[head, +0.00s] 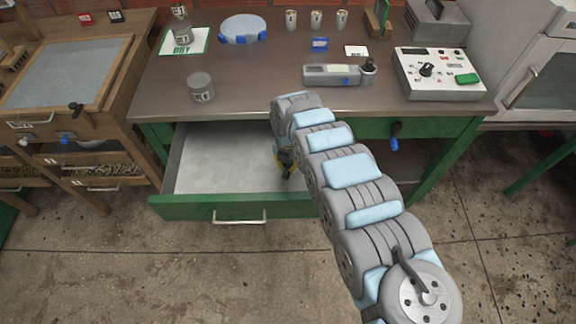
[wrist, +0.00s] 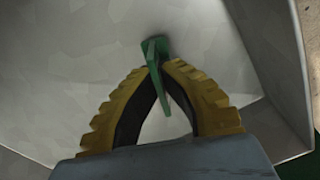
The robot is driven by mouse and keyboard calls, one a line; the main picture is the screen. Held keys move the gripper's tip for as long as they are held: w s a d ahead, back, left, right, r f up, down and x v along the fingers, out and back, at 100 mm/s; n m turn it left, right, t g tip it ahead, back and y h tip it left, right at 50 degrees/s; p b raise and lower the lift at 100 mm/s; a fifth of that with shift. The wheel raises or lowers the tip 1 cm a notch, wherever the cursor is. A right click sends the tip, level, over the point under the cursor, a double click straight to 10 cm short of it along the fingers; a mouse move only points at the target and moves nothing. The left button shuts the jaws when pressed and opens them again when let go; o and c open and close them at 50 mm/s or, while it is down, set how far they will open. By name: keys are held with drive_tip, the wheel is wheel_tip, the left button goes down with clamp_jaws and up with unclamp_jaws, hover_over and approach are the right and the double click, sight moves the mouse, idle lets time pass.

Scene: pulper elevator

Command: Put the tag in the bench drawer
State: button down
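The bench drawer (head: 225,158) is pulled open under the left part of the bench, with a green front and a pale, bare metal inside. My gripper (head: 287,170) reaches down into the right part of the drawer and is partly hidden by my arm in the head view. In the wrist view, the yellow and black fingers (wrist: 160,68) come together at their tips on a thin green tag (wrist: 155,48). The drawer's grey floor (wrist: 90,45) lies behind the tag. I cannot tell whether the tag touches it. The tag is not discernible in the head view.
The bench top (head: 260,85) carries a grey jar (head: 201,87), a grey handheld device (head: 331,75) and a control box (head: 438,72). A wooden cabinet (head: 100,120) stands left.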

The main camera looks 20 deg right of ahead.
drive_tip(key=shift+f, duration=0.1)
drive_tip(key=c, duration=1.2)
unclamp_jaws()
drive_tip(key=shift+c, duration=0.2)
wheel_tip(320, 180, up, 12)
drive_tip(key=p, duration=0.4)
drive_tip(key=shift+r, duration=0.2)
